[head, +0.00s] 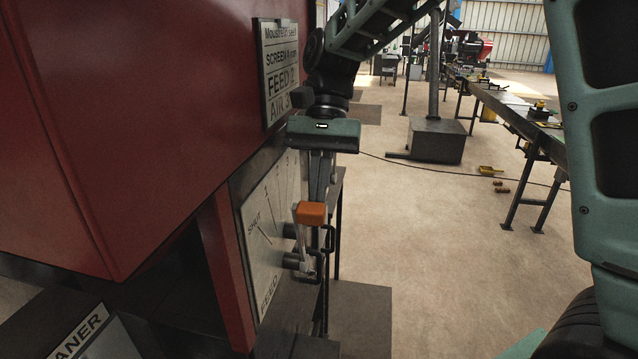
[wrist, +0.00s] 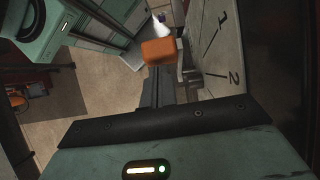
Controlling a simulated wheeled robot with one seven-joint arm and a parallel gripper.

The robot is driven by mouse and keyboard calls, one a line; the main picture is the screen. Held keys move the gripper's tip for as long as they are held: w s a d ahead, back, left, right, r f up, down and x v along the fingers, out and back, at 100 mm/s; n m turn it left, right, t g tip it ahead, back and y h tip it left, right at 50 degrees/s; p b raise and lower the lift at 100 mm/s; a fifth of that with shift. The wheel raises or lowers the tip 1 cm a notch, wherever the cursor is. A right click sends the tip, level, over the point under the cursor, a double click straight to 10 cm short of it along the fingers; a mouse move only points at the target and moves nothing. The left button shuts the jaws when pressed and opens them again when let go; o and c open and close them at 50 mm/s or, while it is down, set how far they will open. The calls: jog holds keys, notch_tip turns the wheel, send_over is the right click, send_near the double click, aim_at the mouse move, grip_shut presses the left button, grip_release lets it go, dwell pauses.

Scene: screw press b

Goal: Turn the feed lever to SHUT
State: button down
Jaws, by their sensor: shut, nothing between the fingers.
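The feed lever has an orange block knob (head: 311,212) and a pale metal arm (head: 302,243). It stands out from a white dial plate (head: 258,240) lettered SHUT and FEED. The lever points roughly upward, away from the SHUT mark; its exact mark is hard to read. My gripper (head: 318,192) points down with its fingers shut and empty, right above the knob. In the wrist view the knob (wrist: 158,52) shows at the end of the dark fingers (wrist: 156,88), beside dial numerals 1 and 2. Whether the fingers touch it I cannot tell.
A red machine housing (head: 130,110) fills the left, with a sign (head: 278,70) reading FEED 2. A dark bent rod (head: 328,240) stands close right of the lever. A workbench (head: 510,105) stands at the right; open floor (head: 450,250) lies between.

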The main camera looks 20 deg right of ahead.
aim_at(311, 211)
jog(key=shift+t+h, duration=0.7)
jog(key=shift+t, duration=0.2)
jog(key=s+a, duration=0.3)
jog(key=s, duration=0.1)
jog(key=shift+f+b, duration=0.4)
jog(key=shift+s+f, duration=0.15)
jog(key=shift+a, duration=0.1)
jog(key=shift+w+d+r+p, duration=0.2)
jog(key=shift+w+r+p, duration=0.05)
jog(key=shift+r+p, duration=0.25)
jog(key=w+d+r+p, duration=0.2)
jog(key=w, duration=0.1)
jog(key=shift+r, duration=0.1)
jog(key=s+b+v, duration=0.1)
jog(key=b+v, duration=0.1)
jog(key=v, duration=1.7)
jog(key=shift+s+a+r+b, duration=0.2)
jog(key=shift+a+r+b, duration=0.15)
jog(key=shift+a+b, duration=0.05)
